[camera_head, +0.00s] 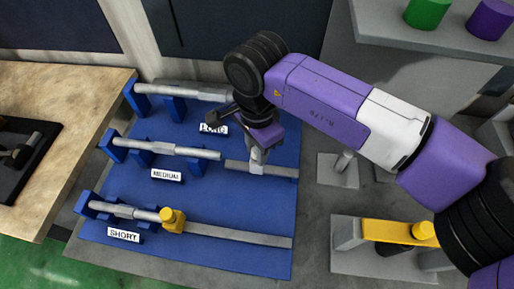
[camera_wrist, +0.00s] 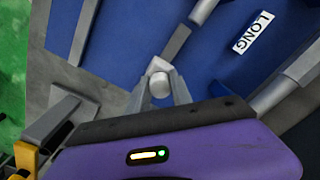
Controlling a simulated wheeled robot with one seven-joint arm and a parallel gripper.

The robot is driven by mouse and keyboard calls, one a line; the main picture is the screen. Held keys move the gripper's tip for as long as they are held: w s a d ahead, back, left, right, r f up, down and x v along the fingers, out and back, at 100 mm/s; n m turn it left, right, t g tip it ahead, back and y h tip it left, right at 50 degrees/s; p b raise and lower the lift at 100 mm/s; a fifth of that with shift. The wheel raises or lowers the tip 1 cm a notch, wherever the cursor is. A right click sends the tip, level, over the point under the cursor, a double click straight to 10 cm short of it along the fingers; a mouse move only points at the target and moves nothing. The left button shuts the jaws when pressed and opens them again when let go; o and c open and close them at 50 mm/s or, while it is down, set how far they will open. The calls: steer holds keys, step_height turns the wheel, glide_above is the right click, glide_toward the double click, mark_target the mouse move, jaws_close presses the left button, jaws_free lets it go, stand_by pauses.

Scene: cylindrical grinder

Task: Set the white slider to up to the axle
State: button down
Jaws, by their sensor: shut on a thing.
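The white slider (camera_wrist: 160,84) has a rounded knob and sits between my fingers in the wrist view. In the head view the white slider (camera_head: 257,157) is on the grey rail (camera_head: 284,171) in the MEDIUM row, partly hidden by my gripper (camera_head: 257,150). My gripper is shut on it, pointing down from above. The MEDIUM axle (camera_head: 170,148) lies to the left, resting on blue supports. A stretch of bare rail shows between the slider and the axle's right end, so they are apart.
The SHORT row has a yellow slider (camera_head: 172,219) by its axle (camera_head: 125,211). The LONG axle (camera_head: 185,91) lies behind. Grey fixtures and a yellow bar (camera_head: 390,230) stand at right. A wooden table (camera_head: 75,95) is at left.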

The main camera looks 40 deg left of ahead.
stand_by(0.7)
steer(key=s+a+b, duration=0.2)
steer(key=s+a, duration=0.2)
steer(key=a, duration=0.2)
steer(key=shift+a+b, duration=0.2)
steer(key=shift+b, duration=0.1)
steer(key=shift+r, duration=0.1)
steer(key=c, duration=1.1)
jaws_free()
steer(key=shift+a, duration=0.1)
steer(key=shift+c, duration=0.2)
